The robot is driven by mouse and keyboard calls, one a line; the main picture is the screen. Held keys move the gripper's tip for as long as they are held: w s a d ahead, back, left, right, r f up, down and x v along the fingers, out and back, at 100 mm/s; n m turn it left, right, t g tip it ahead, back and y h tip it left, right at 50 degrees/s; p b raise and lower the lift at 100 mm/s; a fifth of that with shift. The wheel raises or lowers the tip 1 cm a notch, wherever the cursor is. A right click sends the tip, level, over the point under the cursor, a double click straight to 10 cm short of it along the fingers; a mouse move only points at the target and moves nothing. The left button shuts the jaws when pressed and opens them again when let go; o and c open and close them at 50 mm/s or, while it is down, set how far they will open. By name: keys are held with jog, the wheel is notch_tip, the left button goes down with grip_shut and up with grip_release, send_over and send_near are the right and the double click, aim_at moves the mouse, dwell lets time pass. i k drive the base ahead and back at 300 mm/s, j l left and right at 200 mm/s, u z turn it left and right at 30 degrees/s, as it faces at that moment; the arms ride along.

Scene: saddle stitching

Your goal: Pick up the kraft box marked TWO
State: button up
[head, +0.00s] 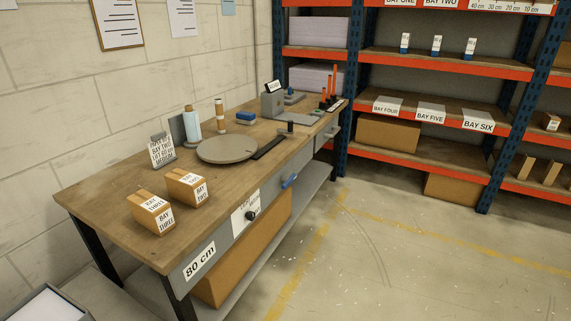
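The kraft box marked BAY TWO (178,188) sits on the near left part of the wooden workbench (115,222). Its white labels are on the top and on the side facing me. A similar kraft box marked BAY THREE (143,214) stands just left of it and nearer, with a narrow gap between them. Both boxes look closed and upright. My gripper is not in view.
A small sign (162,150), a bottle (191,123) and a round grey turntable (227,149) stand behind the boxes. The bench in front of the boxes is clear. Blue and orange shelving (440,60) stands beyond. Open floor (400,250) lies to the right.

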aim_at(190, 188)
jog(key=i+l+z, duration=0.15)
jog(key=i+z, duration=0.75)
jog(key=i+l+u, duration=0.1)
jog(key=i+u, duration=0.25)
jog(key=i+l+u, duration=0.3)
jog(key=i, duration=0.25)
jog(key=i+u, duration=0.35)
jog(key=i+l+u, duration=0.1)
jog(key=i+u, duration=0.3)
jog(key=i+l+u, duration=0.35)
jog(key=i+j, duration=0.25)
